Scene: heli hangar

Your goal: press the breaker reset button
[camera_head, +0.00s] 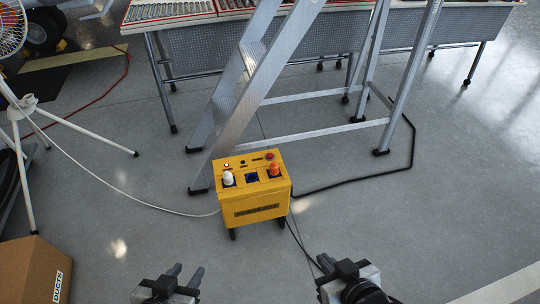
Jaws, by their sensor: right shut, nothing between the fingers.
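A yellow power box (254,209) stands on the floor near the middle of the view, on short dark legs. Its top panel carries a red button (269,156) at the back right, a small white round spot (227,164) at the back left, and small dark parts between them. I cannot tell which of these is the breaker reset button. A white plug (228,178), a blue socket (252,177) and an orange plug (274,170) sit along the front of the panel. My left gripper (186,270) is open and empty, below and left of the box. My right gripper (324,262) is shut and empty, below and right of it.
A metal ladder (245,98) stands directly behind the box. A white cable (150,206) and black cables (365,181) run from the box across the floor. A white fan stand (24,150) and cardboard box (35,270) are at left. Floor between grippers and box is mostly clear.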

